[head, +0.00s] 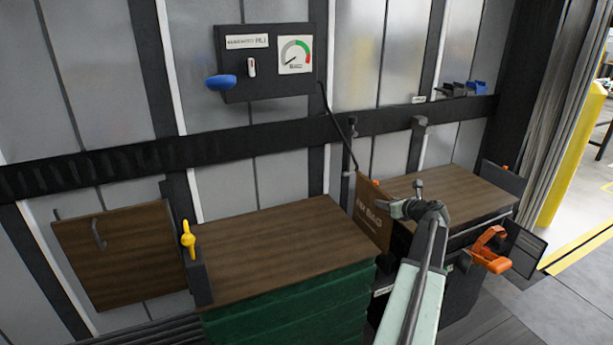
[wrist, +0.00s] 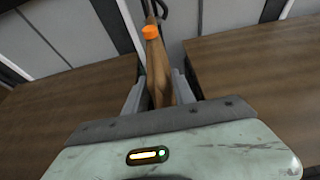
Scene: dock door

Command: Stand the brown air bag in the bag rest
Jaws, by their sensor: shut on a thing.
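The brown air bag (head: 372,216), a flat upright panel with lettering, stands at the gap between two wood-topped loads in the head view. In the wrist view the bag (wrist: 157,72) shows edge-on, with an orange cap (wrist: 150,32) on top. My gripper (head: 392,208) is shut on the bag; in the wrist view its two grey fingers (wrist: 157,90) lie on either side of it. The bag's lower edge is hidden, so I cannot tell whether it touches anything below. I cannot clearly make out the bag rest.
The left load (head: 270,245) has a green side; the right load (head: 455,190) is beyond my arm. A control box with a gauge (head: 296,54) and blue knob (head: 221,82) hangs above. An orange tool (head: 490,250) is at right. A dark rail (head: 250,133) crosses the wall.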

